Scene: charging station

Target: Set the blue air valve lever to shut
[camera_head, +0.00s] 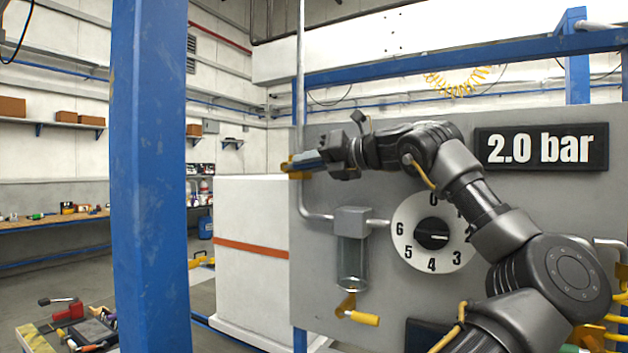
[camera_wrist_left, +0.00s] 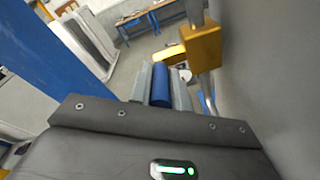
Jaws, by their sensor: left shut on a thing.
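My left gripper (camera_head: 318,160) is at the upper left edge of the grey panel (camera_head: 335,122), by the vertical air pipe (camera_head: 300,80). It is shut on the blue lever. In the left wrist view the blue lever (camera_wrist_left: 161,86) lies between the two grey fingers of the left gripper (camera_wrist_left: 160,88). The yellow valve body (camera_wrist_left: 201,48) is just beyond the fingertips; in the head view the yellow part (camera_head: 290,167) shows left of the gripper. The gripper hides most of the lever in the head view, so its exact angle is hard to tell. My right gripper is not in view.
The display (camera_head: 541,149) reads 2.0 bar. A numbered dial (camera_head: 408,245), a filter bowl (camera_head: 352,262) and a lower yellow-handled valve (camera_head: 360,317) are on the panel. A blue post (camera_head: 150,180) stands left. A white cabinet (camera_head: 250,200) stands behind the panel's left edge.

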